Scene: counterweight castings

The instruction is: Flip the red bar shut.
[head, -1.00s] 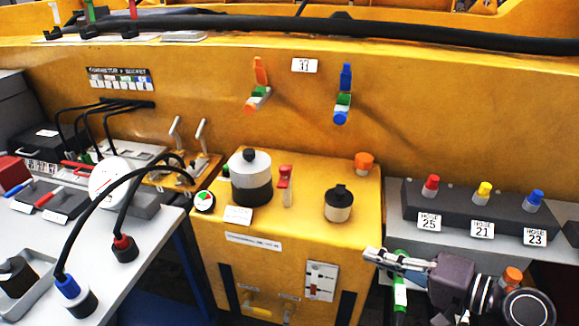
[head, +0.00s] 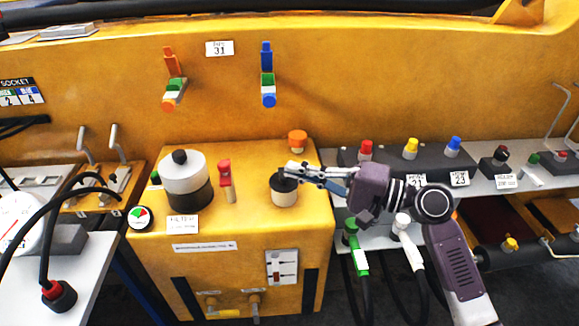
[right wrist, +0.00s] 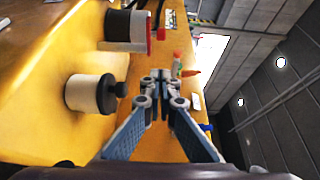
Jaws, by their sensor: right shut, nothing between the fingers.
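The red bar (head: 225,174) stands upright on a pale post (head: 230,194) on top of the yellow box (head: 255,228), between two black-and-white cylinders. It shows in the right wrist view (right wrist: 160,34) as a small red piece near the top. My right gripper (head: 286,173) is shut and empty. In the head view its fingertips point left and overlap the top of the smaller black-capped cylinder (head: 284,197), a little right of the bar and apart from it. The wrist view shows the fingertips (right wrist: 161,76) together. My left gripper is not in view.
The larger cylinder (head: 184,183) stands left of the bar. An orange knob (head: 298,138) is behind the smaller cylinder. Wall fittings with an orange lever (head: 169,60) and a blue lever (head: 266,55) are above. Hoses hang at right, beneath my right arm.

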